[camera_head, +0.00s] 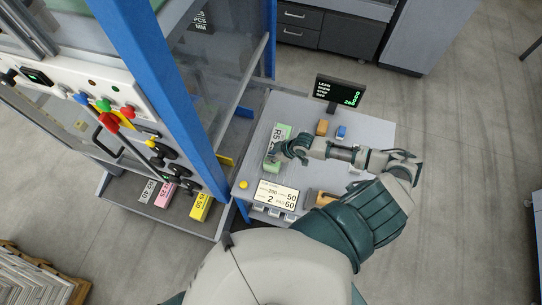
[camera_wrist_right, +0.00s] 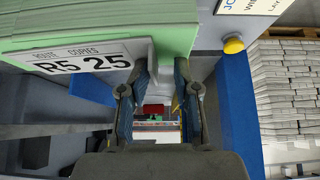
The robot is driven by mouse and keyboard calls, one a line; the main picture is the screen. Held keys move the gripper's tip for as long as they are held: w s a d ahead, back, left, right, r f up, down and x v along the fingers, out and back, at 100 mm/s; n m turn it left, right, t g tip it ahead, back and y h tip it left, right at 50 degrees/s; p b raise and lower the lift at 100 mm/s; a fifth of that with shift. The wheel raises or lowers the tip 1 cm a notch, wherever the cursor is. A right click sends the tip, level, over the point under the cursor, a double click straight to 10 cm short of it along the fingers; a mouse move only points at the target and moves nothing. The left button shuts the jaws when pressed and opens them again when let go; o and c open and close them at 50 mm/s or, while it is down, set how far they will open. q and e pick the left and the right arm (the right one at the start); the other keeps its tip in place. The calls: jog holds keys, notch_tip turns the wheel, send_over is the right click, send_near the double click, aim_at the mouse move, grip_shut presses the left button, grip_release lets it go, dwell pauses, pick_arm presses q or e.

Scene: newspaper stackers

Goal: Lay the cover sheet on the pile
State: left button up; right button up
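A green item with a white "R5" label (camera_head: 280,136) lies on the grey table. In the right wrist view it is a large green layered block (camera_wrist_right: 95,20) with a "ROUTE COPIES R5 25" label (camera_wrist_right: 75,60). My right gripper (camera_head: 274,157) is at the near end of the green item. In the wrist view the fingers of the right gripper (camera_wrist_right: 161,78) stand apart on either side of a pale grey piece beside the label. I cannot tell whether they press on it. I cannot tell which thing is the cover sheet. My left gripper is not in view.
The table (camera_head: 370,130) also holds a small display (camera_head: 340,91), an orange block (camera_head: 321,127), a blue block (camera_head: 341,131) and a yellow button (camera_head: 243,184). A blue-framed machine (camera_head: 175,85) stands left. Colored labelled blocks (camera_head: 165,194) lie below it. Stacked papers (camera_head: 35,275) are at lower left.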

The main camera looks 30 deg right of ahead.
jog(key=shift+s+d+r, duration=0.25)
jog(key=shift+d+r, duration=0.2)
jog(key=shift+d, duration=0.2)
jog(key=v, duration=0.3)
jog(key=shift+s+d+r, duration=0.1)
jog(key=shift+d+r, duration=0.05)
jog(key=shift+r, duration=0.1)
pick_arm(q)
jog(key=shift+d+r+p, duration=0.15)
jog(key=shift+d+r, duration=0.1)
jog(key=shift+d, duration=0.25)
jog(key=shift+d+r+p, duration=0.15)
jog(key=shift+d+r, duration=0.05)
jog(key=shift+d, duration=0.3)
pick_arm(e)
jog(key=v, duration=0.7)
jog(key=shift+a+r, duration=0.25)
jog(key=shift+a, duration=0.05)
